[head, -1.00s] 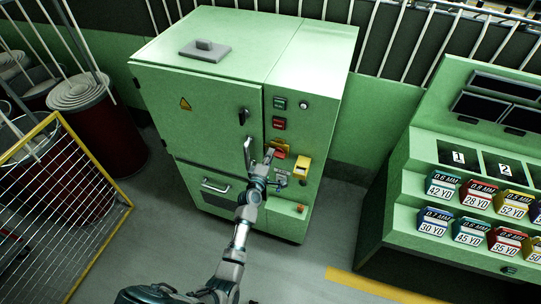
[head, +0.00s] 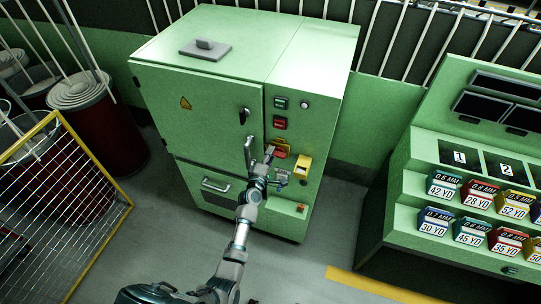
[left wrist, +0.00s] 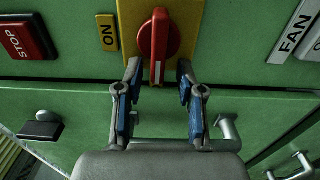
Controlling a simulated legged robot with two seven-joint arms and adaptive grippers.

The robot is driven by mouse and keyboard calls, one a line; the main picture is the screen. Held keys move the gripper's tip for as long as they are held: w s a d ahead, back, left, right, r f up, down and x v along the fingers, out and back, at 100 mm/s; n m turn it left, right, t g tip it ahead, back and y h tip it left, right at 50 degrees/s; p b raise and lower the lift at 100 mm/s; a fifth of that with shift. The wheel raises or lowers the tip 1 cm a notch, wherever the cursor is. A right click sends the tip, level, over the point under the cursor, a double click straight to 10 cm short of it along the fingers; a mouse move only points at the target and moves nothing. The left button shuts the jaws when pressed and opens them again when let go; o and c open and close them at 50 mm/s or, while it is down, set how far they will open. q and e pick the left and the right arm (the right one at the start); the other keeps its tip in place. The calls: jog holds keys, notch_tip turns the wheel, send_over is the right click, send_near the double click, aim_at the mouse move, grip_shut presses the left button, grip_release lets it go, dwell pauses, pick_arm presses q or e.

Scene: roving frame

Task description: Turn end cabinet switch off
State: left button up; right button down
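The green cabinet (head: 205,105) has a red rotary switch on a yellow plate (head: 281,149) on its right front panel. In the left wrist view the red switch handle (left wrist: 160,45) stands lengthwise up the picture, with a white mark at its lower end. A yellow ON label (left wrist: 107,33) is left of the plate. My left gripper (head: 275,165) is at the panel by the switch. Contact cannot be told. My right gripper is not in view.
A red STOP button (left wrist: 25,39) and a FAN label (left wrist: 294,31) flank the switch in the wrist view. Door handles (head: 249,152) project from the cabinet. A yellow wire barrier (head: 65,200) stands left; a green shelf console (head: 450,150) stands right, with floor between.

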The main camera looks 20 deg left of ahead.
pick_arm(q)
jog(key=shift+s, duration=0.1)
jog(key=s, duration=1.1)
jog(key=shift+s+a, duration=0.15)
jog(key=shift+s, duration=0.25)
jog(key=s+d+f+m+g, duration=0.25)
jog(key=s+f, duration=0.25)
jog(key=f, duration=0.7)
jog(key=s+d+f+m+g+h, duration=0.1)
jog(key=s+f+m+g, duration=0.4)
jog(key=f, duration=0.7)
jog(key=s+d+f+m+g, duration=0.1)
jog(key=s+f+m+g, duration=0.15)
jog(key=s+f, duration=0.7)
jog(key=s+a+f+m+g, duration=0.2)
jog(key=s+f+m, duration=0.1)
jog(key=s+f, duration=0.4)
jog(key=s+a+f+m+g+y, duration=0.1)
jog(key=s+f+m, duration=0.3)
jog(key=s, duration=1)
jog(key=s+a+f+m+g+b, duration=0.1)
jog(key=s+a+f+m+g, duration=0.2)
jog(key=s+f, duration=0.7)
jog(key=shift+s+a+g+y, duration=0.3)
jog(key=shift+s+a+g, duration=0.05)
jog(key=shift+a+g, duration=0.15)
